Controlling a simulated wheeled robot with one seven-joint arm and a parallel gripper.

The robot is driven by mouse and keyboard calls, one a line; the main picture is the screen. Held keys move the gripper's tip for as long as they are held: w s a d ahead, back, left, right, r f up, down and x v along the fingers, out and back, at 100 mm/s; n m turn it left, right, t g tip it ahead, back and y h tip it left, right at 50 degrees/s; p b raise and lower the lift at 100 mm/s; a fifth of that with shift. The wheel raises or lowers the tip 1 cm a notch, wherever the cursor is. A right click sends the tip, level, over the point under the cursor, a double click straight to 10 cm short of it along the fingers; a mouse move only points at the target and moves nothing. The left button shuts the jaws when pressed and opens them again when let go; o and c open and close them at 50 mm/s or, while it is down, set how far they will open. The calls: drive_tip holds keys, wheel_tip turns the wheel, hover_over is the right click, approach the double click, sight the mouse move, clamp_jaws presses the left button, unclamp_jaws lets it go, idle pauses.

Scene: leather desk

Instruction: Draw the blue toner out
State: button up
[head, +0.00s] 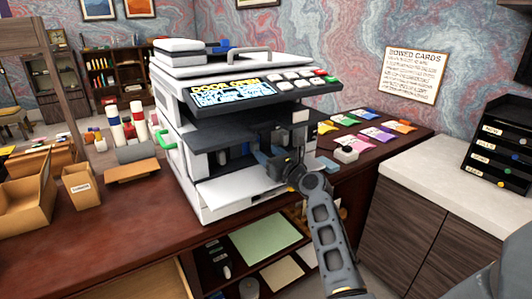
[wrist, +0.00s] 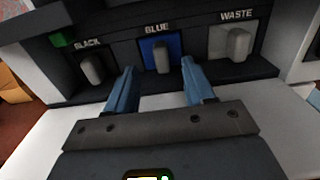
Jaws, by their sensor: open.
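The blue toner (wrist: 161,55) sits in the middle slot under the label BLUE, with a grey handle sticking out toward me. My gripper (wrist: 160,90) is open in front of it, one blue finger to each side and the handle lying between and just beyond the tips. I see no contact with the handle. In the head view my gripper (head: 268,160) reaches into the open front of the white printer (head: 228,198). The arm and gripper hide much of the toner bay there.
The printer's screen (head: 232,94) reads DOOR OPEN. The lowered white door (head: 235,187) lies below the bay. Coloured cards (head: 377,133) lie on the desk to the right.

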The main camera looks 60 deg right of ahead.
sight(257, 146)
drive_tip(key=shift+x, duration=3.8)
drive_tip(key=shift+a, duration=0.1)
drive_tip(key=shift+c, duration=0.3)
clamp_jaws()
drive_tip(key=c, duration=0.5)
unclamp_jaws()
clamp_jaws()
drive_tip(key=shift+s, duration=0.1)
